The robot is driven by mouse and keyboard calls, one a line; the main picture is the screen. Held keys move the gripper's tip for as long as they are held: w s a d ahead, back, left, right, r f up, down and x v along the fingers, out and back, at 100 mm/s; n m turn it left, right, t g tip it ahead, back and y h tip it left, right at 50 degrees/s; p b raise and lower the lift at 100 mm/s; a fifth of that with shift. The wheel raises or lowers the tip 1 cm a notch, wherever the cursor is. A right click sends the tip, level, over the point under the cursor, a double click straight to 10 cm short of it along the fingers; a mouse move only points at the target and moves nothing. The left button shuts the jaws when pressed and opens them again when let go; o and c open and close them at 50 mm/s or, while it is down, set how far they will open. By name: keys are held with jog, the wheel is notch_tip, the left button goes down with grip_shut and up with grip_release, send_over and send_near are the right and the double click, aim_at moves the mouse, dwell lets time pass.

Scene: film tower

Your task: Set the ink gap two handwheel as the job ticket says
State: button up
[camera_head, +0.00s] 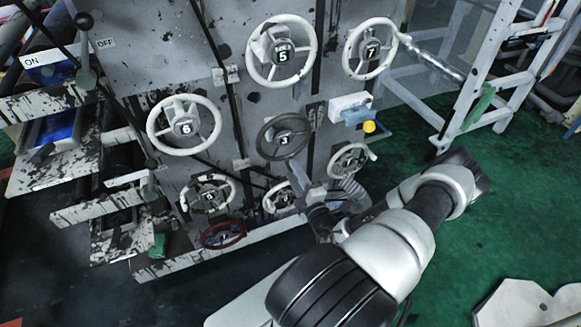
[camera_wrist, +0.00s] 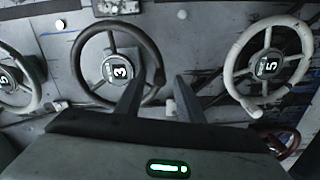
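Several numbered handwheels stand on the grey panel. No label reading ink gap two is legible, so I cannot tell which wheel it is. A dark handwheel marked 3 (camera_head: 284,137) is mid-panel; it also shows in the wrist view (camera_wrist: 87,49). My gripper (camera_head: 312,190) is low in front of the panel, below wheel 3. In the wrist view my gripper (camera_wrist: 159,76) has its two fingers apart, with wheel 3's rim appearing between or behind them. Contact cannot be told. No job ticket is readable in either view.
White wheels marked 5 (camera_head: 283,52), 7 (camera_head: 372,48) and 6 (camera_head: 187,125) are above and left. A red wheel (camera_head: 223,235) sits low. A yellow knob (camera_head: 369,127) juts out at right. A white ladder-like frame (camera_head: 470,95) stands right; green floor (camera_head: 450,260) is open.

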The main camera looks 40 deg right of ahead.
jog(key=v, duration=1.4)
jog(key=shift+p, duration=0.45)
